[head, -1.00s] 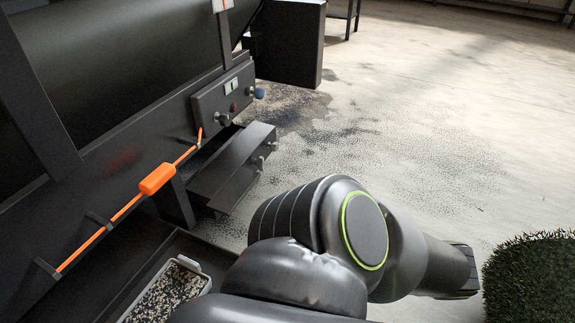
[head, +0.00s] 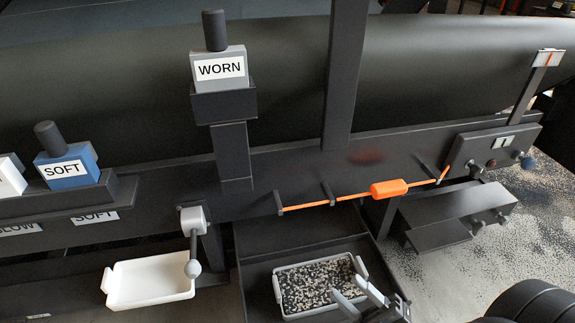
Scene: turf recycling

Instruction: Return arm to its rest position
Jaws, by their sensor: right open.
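My right gripper (head: 352,292) shows at the lower right of centre in the head view, with its two pale fingers apart. It is in front of or over the right end of a light grey tray (head: 279,289) filled with black and pale granules. Nothing shows between the fingers, and I cannot tell its height above the granules. A dark rounded part of my arm fills the bottom right corner. My left gripper is not in view.
An orange cord with an orange grip (head: 389,188) runs along the dark machine frame. An empty white tray (head: 150,281) sits left, beside a ball-ended lever (head: 193,267). A "WORN" block (head: 219,70) and blue "SOFT" block (head: 67,166) stand above. Speckled floor shows at right.

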